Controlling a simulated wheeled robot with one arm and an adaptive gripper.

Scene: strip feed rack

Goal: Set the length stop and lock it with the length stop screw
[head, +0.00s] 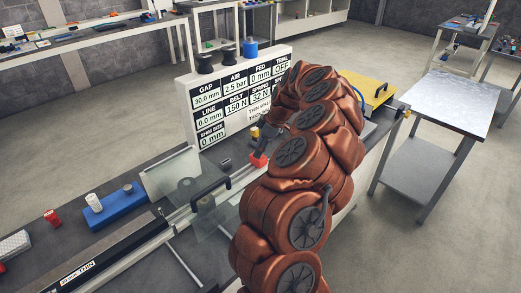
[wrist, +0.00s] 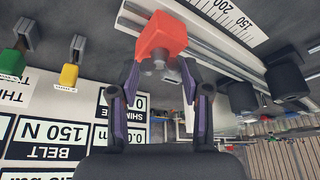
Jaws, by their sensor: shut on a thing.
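The red length stop (wrist: 163,36) sits by the metal rail in the wrist view, near a white scale (wrist: 228,14) whose figures 150 and 200 show. In the head view the red stop (head: 258,161) is at the rail behind the clear guard. My gripper (wrist: 160,77) has its two fingers on either side of the stop's near end and is shut on it. A small grey part (wrist: 158,66), perhaps the length stop screw, shows between the fingertips. In the head view my gripper (head: 264,149) is above the stop, partly hidden by my arm.
A display board (head: 240,93) stands behind the rail with readings such as BELT 150 N. A black handle (head: 210,194) and a clear guard (head: 172,176) stand left of the stop. Green and yellow knobs (wrist: 69,74) hang near labels.

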